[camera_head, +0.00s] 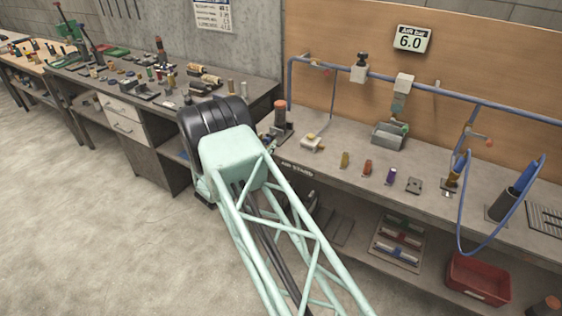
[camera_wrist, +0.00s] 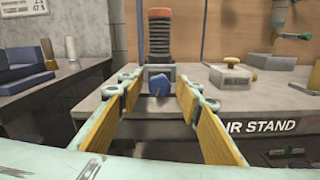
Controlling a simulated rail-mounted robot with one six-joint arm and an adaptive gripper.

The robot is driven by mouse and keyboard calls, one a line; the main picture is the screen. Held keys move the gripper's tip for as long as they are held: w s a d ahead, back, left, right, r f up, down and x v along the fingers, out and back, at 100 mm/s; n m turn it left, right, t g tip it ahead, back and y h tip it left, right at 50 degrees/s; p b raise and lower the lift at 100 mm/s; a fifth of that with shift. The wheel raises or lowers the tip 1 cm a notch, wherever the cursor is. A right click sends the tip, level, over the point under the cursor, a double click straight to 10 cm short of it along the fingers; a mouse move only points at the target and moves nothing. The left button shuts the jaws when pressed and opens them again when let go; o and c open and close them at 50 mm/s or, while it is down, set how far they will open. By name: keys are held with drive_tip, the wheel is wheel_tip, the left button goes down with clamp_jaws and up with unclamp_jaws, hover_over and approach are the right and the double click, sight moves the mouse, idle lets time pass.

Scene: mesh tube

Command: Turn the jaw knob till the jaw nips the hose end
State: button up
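In the wrist view, a blue knob (camera_wrist: 158,85) sits on the front of a small dark jaw block (camera_wrist: 152,70) at the bench edge. Behind it stands an upright, ribbed dark and orange column (camera_wrist: 160,42), which looks like the hose end; whether the jaw touches it cannot be told. My gripper (camera_wrist: 158,92) is open, its yellow-padded fingers spread left and right of the knob, with gaps showing on both sides. In the head view the column (camera_head: 281,114) shows its red top beyond my arm; my gripper and the knob are hidden there.
The air stand bench (camera_head: 330,165) carries a white block with a yellow knob (camera_head: 312,142) to the right of the column. A blue pipe (camera_head: 450,92) and a hanging hose loop (camera_head: 461,220) are further right. A cluttered grey bench (camera_head: 250,82) stands left.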

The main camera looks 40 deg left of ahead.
drive_tip(key=shift+r+n+p, duration=0.1)
drive_tip(key=shift+n+p, duration=0.3)
